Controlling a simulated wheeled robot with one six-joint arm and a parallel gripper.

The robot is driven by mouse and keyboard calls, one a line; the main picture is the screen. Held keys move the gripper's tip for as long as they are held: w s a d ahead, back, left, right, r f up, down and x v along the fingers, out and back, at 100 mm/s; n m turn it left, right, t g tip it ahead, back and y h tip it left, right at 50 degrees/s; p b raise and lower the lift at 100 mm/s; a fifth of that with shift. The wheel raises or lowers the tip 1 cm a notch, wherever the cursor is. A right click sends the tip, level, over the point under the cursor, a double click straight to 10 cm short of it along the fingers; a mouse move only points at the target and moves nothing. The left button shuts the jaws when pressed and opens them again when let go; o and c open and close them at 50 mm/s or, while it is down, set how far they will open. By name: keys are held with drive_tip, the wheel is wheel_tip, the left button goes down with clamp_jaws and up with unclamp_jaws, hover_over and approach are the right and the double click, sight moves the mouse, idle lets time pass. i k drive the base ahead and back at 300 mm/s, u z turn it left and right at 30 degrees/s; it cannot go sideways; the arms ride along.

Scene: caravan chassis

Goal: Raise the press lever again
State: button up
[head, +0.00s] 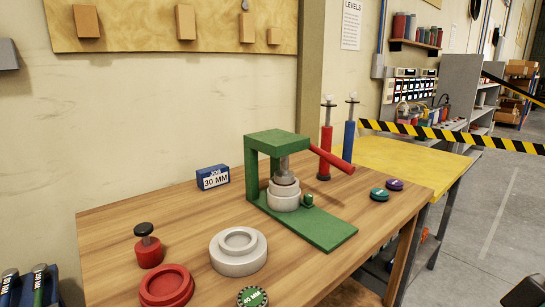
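The green press (271,145) stands on the wooden workbench (115,222). Its red lever (331,158) slopes down to the right from the top of the press, its free end lower than its pivot. The metal ram (284,166) is down on a pale stacked round part (284,194) on the press base (322,234). A small green knob (308,200) sits beside that part. My gripper is not recognizable in view; only a dark shape shows at the bottom right corner, and I cannot tell what it is.
A red cylinder (326,142) and a blue one (349,138) stand behind the lever. Green (379,194) and purple (395,184) discs lie to its right. A 30 MM block (213,178), grey ring (238,252) and red parts (148,250) are left. Striped tape (455,135) crosses behind.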

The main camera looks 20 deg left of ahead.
sight(345, 166)
drive_tip(key=u, duration=0.45)
drive_tip(key=i, duration=0.65)
drive_tip(key=u, duration=0.25)
